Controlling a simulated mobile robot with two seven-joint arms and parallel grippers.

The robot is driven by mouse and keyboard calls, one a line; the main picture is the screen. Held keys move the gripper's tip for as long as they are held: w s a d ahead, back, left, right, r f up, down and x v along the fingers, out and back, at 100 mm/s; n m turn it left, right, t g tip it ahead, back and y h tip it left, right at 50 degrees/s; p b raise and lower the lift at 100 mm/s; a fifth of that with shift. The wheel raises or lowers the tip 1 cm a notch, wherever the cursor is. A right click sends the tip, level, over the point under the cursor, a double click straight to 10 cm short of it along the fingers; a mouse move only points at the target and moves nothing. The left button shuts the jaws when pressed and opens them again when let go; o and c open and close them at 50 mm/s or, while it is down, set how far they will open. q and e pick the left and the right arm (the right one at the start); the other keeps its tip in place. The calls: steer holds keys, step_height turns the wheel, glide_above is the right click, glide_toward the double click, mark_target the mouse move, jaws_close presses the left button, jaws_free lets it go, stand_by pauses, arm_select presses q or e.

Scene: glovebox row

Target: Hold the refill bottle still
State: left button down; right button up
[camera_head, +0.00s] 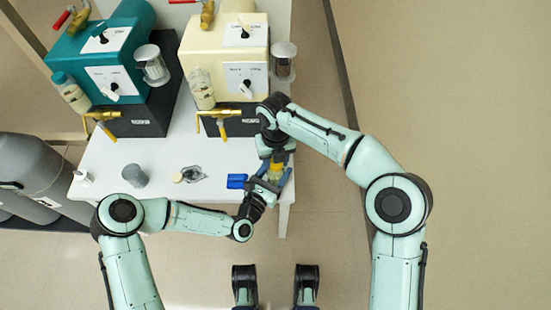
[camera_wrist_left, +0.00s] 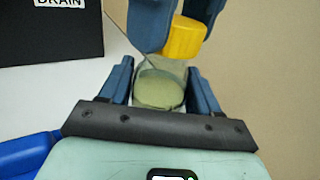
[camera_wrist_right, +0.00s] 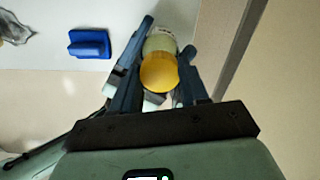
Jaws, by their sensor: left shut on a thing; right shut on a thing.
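The refill bottle is clear with pale yellow-green contents and a yellow cap. In the left wrist view the bottle (camera_wrist_left: 160,88) stands slightly tilted between the blue fingers of my left gripper (camera_wrist_left: 160,85), shut on its body. The yellow cap (camera_wrist_left: 184,40) is between the fingers of my right gripper, which is shut on it from above. In the right wrist view the cap (camera_wrist_right: 159,73) is nearest, with the bottle body (camera_wrist_right: 160,40) behind. In the head view my left gripper (camera_head: 267,182) and right gripper (camera_head: 277,160) meet at the table's front right and mostly hide the bottle.
A blue block (camera_head: 237,181) lies left of the grippers on the white table (camera_head: 150,170). A grey cup (camera_head: 135,176) and a small glass item (camera_head: 193,174) stand further left. Teal (camera_head: 105,45) and cream (camera_head: 222,45) machines with brass taps stand behind. The table's right edge is close.

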steer(key=shift+r, duration=1.05)
steer(key=shift+r, duration=2)
arm_select(q)
steer(key=shift+c, duration=0.8)
jaws_free()
steer(key=p+v, duration=0.2)
steer(key=v, duration=1)
arm_select(e)
steer(key=shift+s+r, duration=0.2)
steer(key=shift+r, duration=1)
